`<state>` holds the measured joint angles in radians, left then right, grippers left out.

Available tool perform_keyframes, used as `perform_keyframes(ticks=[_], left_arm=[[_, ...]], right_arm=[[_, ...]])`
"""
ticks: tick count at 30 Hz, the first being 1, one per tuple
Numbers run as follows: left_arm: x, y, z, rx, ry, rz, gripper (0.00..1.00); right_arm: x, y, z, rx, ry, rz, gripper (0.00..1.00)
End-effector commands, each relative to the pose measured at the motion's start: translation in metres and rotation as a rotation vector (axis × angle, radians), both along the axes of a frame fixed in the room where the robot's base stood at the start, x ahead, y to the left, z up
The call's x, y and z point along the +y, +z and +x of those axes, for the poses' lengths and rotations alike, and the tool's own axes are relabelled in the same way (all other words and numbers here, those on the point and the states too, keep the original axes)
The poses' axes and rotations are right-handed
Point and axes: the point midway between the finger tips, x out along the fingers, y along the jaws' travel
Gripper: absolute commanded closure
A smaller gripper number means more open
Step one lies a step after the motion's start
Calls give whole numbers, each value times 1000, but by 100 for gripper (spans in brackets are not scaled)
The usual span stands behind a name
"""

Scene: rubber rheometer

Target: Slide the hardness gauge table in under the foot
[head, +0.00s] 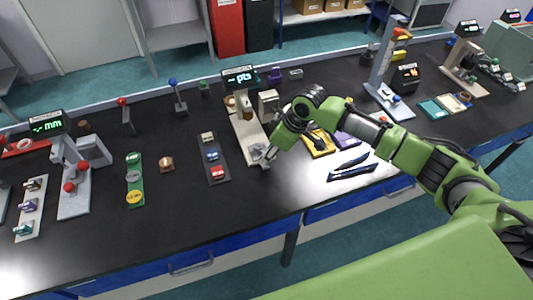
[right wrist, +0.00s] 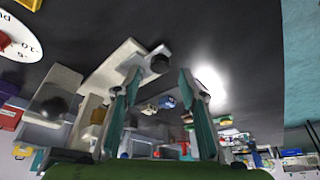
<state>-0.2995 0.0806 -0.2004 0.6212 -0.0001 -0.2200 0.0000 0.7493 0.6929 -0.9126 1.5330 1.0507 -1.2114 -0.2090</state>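The hardness gauge with the green "pts" display (head: 239,75) stands mid-bench on a long pale base (head: 243,132). My right gripper (head: 263,155) is low at the front end of this base. The gauge's table and foot cannot be made out clearly. My left gripper is out of view.
A dark tray of small samples (head: 217,172) lies left of the gauge. A yellow tray (head: 320,143) and blue-black tongs (head: 352,168) lie to the right, near my right arm. The bench front (head: 250,195) is clear.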

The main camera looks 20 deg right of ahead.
Motion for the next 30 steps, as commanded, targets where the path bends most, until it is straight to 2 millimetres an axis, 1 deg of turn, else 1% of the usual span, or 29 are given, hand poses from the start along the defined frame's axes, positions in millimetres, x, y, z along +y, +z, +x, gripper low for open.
perform_keyframes(ticks=[1,3,6,10,17,18,20,21,22,23,27,30], left_arm=[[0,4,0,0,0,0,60],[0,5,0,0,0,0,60],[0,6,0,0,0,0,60],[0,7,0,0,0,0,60],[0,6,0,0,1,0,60],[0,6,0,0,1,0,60],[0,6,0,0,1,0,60],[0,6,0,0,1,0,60],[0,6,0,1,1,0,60],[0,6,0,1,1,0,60],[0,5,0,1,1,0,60],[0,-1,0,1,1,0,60]], right_arm=[[3,-7,1,4,-1,0,62],[5,-15,4,2,-1,-1,62],[7,-24,7,1,-1,0,62],[9,-29,8,1,0,-1,62],[9,-30,8,0,0,-1,62],[9,-30,8,0,1,-2,64],[9,-30,8,-1,0,-1,80],[9,-30,8,-1,0,-1,90],[9,-30,8,-1,0,-1,98],[9,-30,8,-1,0,-1,100],[9,-30,9,-1,0,-1,100],[9,-32,18,-3,-1,0,100]])
